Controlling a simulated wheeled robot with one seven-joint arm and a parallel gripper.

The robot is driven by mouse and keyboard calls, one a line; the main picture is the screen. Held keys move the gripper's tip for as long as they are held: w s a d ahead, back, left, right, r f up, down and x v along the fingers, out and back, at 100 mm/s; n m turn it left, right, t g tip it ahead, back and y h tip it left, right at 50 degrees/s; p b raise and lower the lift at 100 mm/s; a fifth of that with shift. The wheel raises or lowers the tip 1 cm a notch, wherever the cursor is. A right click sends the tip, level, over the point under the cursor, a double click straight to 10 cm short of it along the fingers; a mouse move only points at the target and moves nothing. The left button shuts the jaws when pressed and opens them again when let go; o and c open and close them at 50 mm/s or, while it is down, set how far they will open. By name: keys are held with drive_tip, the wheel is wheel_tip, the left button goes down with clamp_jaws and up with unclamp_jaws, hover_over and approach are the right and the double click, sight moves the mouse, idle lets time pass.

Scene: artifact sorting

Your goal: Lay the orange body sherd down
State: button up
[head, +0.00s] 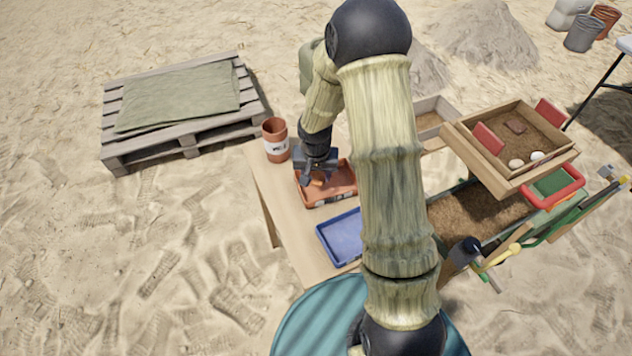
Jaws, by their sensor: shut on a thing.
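My gripper (314,180) points down over the left part of the orange-red tray (343,193) on the wooden table. It is shut on the orange body sherd (319,183), a small orange piece showing at the fingertips. The sherd is low, at the tray's level; I cannot tell whether it touches the tray floor. My gripper hides part of the sherd and the tray's back left corner, and my arm covers the table's right side.
A terracotta pot (276,140) with a white label stands just left of my gripper. A blue tray (341,238) lies nearer on the table (283,206). A sieve box (533,128) with several pieces stands right. A pallet (190,146) with folded cloth lies back left.

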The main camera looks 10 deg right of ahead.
sight(316, 180)
drive_tip(key=shift+f, duration=1.85)
drive_tip(key=shift+f+b, duration=0.1)
drive_tip(key=shift+b, duration=0.2)
drive_tip(key=o, duration=0.7)
drive_tip(key=r, duration=0.4)
drive_tip(key=s+r+p, duration=0.1)
drive_tip(key=r, duration=0.7)
drive_tip(key=shift+s+a, duration=0.25)
drive_tip(key=shift+s, duration=0.1)
drive_tip(key=shift+r, duration=0.1)
